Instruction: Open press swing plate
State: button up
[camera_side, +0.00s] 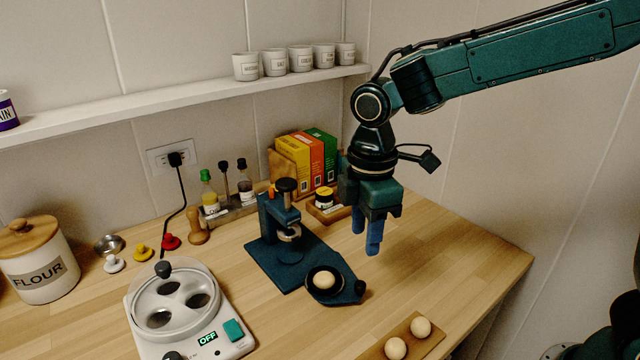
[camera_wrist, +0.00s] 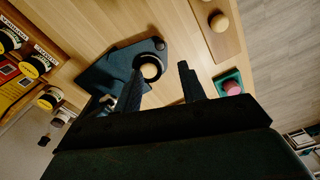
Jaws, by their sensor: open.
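The dark blue press (camera_side: 280,225) stands on its flat base on the wooden counter. Its swing plate (camera_side: 345,294) is swung out at the front right, clear of the press head. A black round cup on the plate holds a pale ball (camera_side: 324,280), and a black knob (camera_side: 360,287) stands at the plate's outer corner. In the wrist view, the plate (camera_wrist: 156,60), the ball (camera_wrist: 149,70) and the knob (camera_wrist: 159,44) show beyond the fingers. My gripper (camera_side: 367,240) is open, empty and pointing down. It hangs above and behind the plate, apart from it; it also shows in the wrist view (camera_wrist: 160,72).
A board (camera_side: 408,340) with two pale balls lies at the front edge. A white round appliance (camera_side: 190,310) reading OFF stands at front left. Bottles (camera_side: 210,190), boxes (camera_side: 318,155) and a jar (camera_side: 324,197) stand behind the press. The counter's right side is clear.

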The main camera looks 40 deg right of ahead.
jog(key=shift+r, duration=1.55)
jog(key=s+d+r+m+t, duration=0.2)
jog(key=s+d+m, duration=0.5)
jog(key=s, duration=0.2)
jog(key=s+d+r+m+t, duration=0.2)
jog(key=s+d+m+t, duration=0.1)
jog(key=s+d+m, duration=0.4)
jog(key=shift+s+t, duration=0.3)
jog(key=shift+s, duration=1.15)
jog(key=shift+d, duration=0.1)
